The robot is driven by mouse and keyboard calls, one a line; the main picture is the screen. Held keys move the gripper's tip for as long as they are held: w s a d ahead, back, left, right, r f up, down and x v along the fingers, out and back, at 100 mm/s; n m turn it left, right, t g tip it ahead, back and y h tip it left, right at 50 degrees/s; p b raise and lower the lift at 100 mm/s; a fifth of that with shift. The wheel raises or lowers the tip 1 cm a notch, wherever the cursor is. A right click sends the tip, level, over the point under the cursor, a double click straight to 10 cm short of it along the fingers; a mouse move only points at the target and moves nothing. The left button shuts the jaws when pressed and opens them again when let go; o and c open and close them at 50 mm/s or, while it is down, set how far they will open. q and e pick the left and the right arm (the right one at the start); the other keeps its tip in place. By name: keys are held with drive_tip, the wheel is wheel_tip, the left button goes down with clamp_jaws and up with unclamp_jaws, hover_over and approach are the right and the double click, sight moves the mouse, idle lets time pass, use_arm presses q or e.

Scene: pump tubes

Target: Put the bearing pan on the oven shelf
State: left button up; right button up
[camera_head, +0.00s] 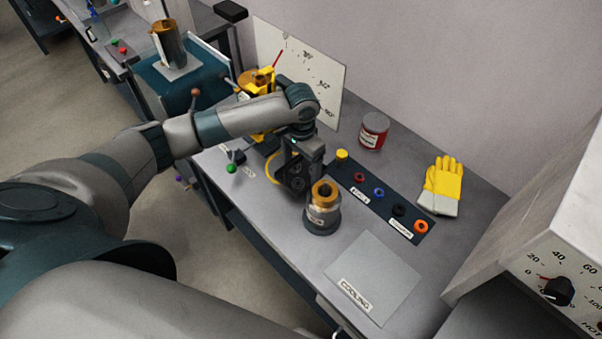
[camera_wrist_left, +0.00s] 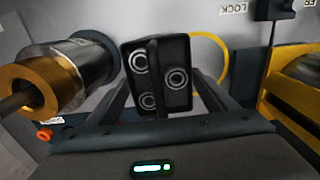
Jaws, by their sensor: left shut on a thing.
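The bearing pan (camera_head: 295,177) is a small black tray holding three ring-shaped bearings. My left gripper (camera_head: 297,158) is shut on it above the bench, and the pan is tilted with its face showing. In the left wrist view the pan (camera_wrist_left: 157,75) sits between the two fingers, its bearings facing the camera. The oven (camera_head: 560,260) is at the right edge, with a temperature dial on its front. Its shelf cannot be made out. My right gripper is not in view.
A metal cylinder with a brass top (camera_head: 322,208) stands just right of the pan. A dark strip of coloured rings (camera_head: 380,195), a red can (camera_head: 373,131), yellow gloves (camera_head: 442,183) and a yellow fixture (camera_head: 258,95) are on the bench. The COOLING plate (camera_head: 374,275) is bare.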

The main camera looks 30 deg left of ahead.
sight(301, 174)
use_arm(q)
drive_tip(key=shift+f+p, duration=0.45)
drive_tip(key=shift+f, duration=1.35)
drive_tip(key=shift+f, duration=0.1)
drive_tip(key=o, duration=1.3)
drive_tip(key=shift+r, duration=0.6)
wheel_tip(301, 174, up, 10)
drive_tip(key=shift+b, duration=1.05)
drive_tip(key=shift+r, duration=0.5)
